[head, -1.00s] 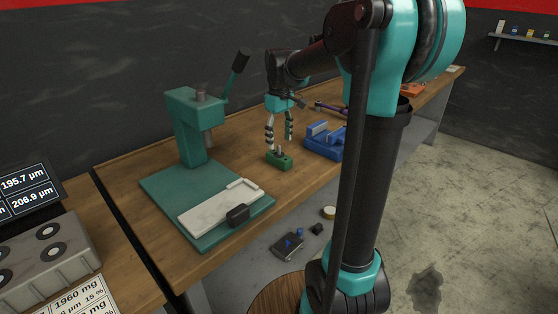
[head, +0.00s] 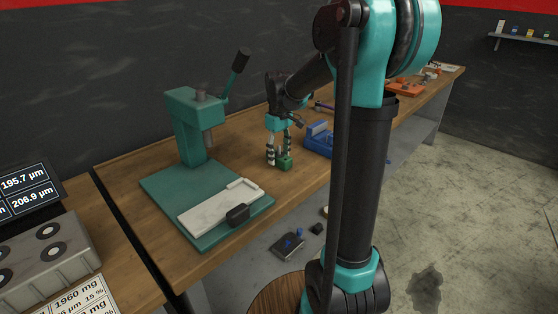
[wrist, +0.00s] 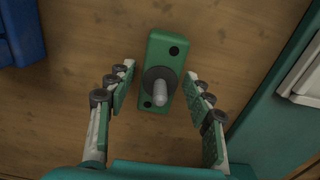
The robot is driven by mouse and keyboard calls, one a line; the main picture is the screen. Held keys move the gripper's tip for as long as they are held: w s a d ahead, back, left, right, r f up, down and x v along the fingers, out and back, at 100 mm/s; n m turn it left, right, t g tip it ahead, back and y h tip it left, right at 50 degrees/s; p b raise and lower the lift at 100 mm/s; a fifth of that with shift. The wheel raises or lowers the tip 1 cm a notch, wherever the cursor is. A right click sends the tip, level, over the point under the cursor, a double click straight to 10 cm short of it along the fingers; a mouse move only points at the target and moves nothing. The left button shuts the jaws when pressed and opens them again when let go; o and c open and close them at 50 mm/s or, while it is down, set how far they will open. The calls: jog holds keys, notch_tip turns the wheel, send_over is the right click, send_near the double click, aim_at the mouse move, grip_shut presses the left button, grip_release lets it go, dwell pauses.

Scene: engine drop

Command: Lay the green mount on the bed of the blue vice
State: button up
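The green mount (head: 285,164) stands on the wooden bench between the green press and the blue vice. In the wrist view the mount (wrist: 166,50) is a green block with two dark holes and a grey upright pin in a dark ring. My gripper (head: 278,158) is low over the mount. In the wrist view my gripper (wrist: 159,80) is open, one finger on each side of the mount, with gaps between. The blue vice (head: 319,145) is just right of the mount, partly hidden by my arm. A blue corner of the vice (wrist: 22,30) shows at the wrist view's upper left.
The green press (head: 190,120) with its base and white plate (head: 215,207) stands left of the mount. An orange item (head: 405,88) lies farther along the bench. The bench's front edge is close to the mount. Bare wood lies around the mount.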

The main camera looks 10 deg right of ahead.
grip_shut()
jog(key=shift+r, duration=0.15)
